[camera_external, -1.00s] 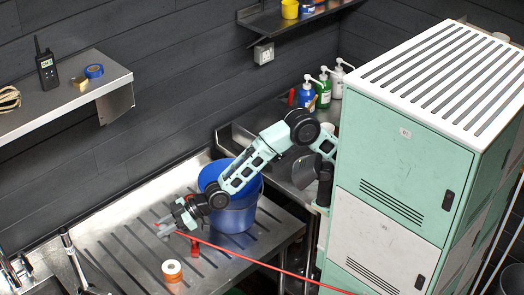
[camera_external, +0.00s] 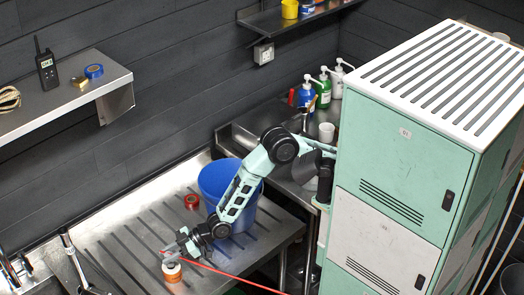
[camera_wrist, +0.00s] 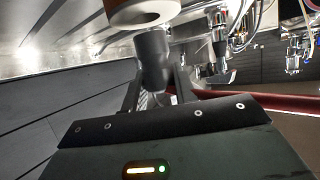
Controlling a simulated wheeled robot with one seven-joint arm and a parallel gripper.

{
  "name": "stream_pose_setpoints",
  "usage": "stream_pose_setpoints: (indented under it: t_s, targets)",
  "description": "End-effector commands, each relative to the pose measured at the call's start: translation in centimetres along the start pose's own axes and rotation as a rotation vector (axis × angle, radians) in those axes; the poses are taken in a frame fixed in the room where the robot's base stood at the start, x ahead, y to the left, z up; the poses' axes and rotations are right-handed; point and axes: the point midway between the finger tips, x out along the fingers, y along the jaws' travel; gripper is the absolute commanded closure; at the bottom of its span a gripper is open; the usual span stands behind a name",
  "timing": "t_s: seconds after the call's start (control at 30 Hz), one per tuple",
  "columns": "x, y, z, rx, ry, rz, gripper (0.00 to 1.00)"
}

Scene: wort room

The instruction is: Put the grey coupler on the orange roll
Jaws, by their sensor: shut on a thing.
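My gripper (camera_external: 178,247) is shut on the grey coupler (camera_external: 170,259), a short grey cylinder. The coupler also shows in the wrist view (camera_wrist: 153,62), between the fingertips. The orange roll (camera_external: 172,275), with a pale top, stands on the draining board directly below the coupler in the external view. Part of the roll (camera_wrist: 145,16) shows at the top edge of the wrist view, close to the coupler's far end. The coupler overlaps the roll in both views; I cannot tell whether they touch.
A red roll (camera_external: 191,201) lies on the grooved metal draining board (camera_external: 125,235), behind my gripper. A blue bucket (camera_external: 218,178) stands beside my arm. Taps (camera_external: 72,255) stand at the lower left. The board left of the roll is clear.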

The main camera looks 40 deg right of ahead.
Motion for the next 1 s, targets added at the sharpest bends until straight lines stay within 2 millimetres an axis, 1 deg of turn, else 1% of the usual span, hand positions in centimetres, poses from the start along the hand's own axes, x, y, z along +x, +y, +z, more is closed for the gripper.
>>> stream_pose_setpoints:
  t_s: [0.03, 0.1, 0.33, 0.47, 0.5, 0.53, 0.57, 0.87, 0.93, 1.0]
  targets:
    - [0.26, -0.02, 0.68, 0.0, -0.003, 0.0, 0.94]
    - [0.44, -0.02, 1.03, 0.0, 0.0, 0.0, 0.94]
    - [0.47, 0.0, 1.11, 0.0, 0.001, 0.0, 0.94]
    - [0.64, 0.0, 1.54, 0.0, 0.001, 0.0, 0.94]
    - [0.58, 0.0, 1.41, 0.0, 0.0, 0.0, 0.63]
    - [0.57, 0.0, 1.39, 0.0, 0.0, 0.0, 0.55]
    - [0.57, 0.0, 1.39, 0.0, 0.0, 0.0, 0.5]
    - [0.51, 0.0, 1.25, 0.0, 0.0, 0.0, 0.5]
    - [0.37, -0.01, 0.9, 0.0, 0.0, 0.0, 0.5]
    - [-0.22, 0.01, 1.13, 0.0, -0.001, 0.0, 0.5]
